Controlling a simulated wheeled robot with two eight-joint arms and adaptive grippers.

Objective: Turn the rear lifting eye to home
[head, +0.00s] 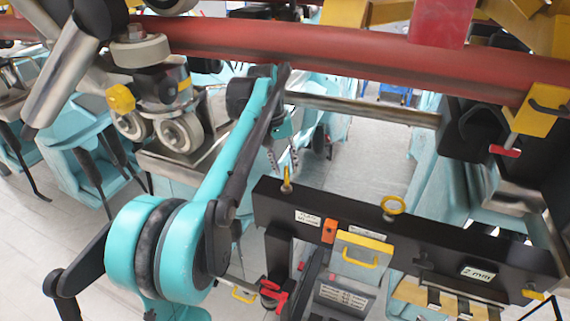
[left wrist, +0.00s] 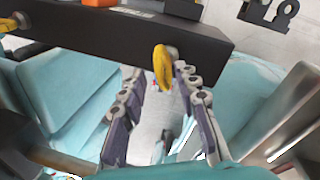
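Two yellow lifting eyes stand on a black beam (head: 440,251). The near-gripper eye (head: 287,182) is at the beam's left end and looks nearly edge-on in the head view. The other eye (head: 393,205) shows as an open ring near the beam's middle. I cannot tell from labels which is the rear one. My left gripper (head: 286,163) is above the left-end eye, fingers apart. In the left wrist view this eye (left wrist: 162,66) lies between the fingertips of my left gripper (left wrist: 158,72), nearer the right finger; contact is unclear. My right gripper is out of view.
A red rail (head: 330,48) crosses above my left arm. A wheeled bogie (head: 165,90) hangs at the upper left. A yellow handle (head: 358,255) and red clamp (head: 273,294) are below the beam. Grey floor (head: 350,160) shows behind the beam.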

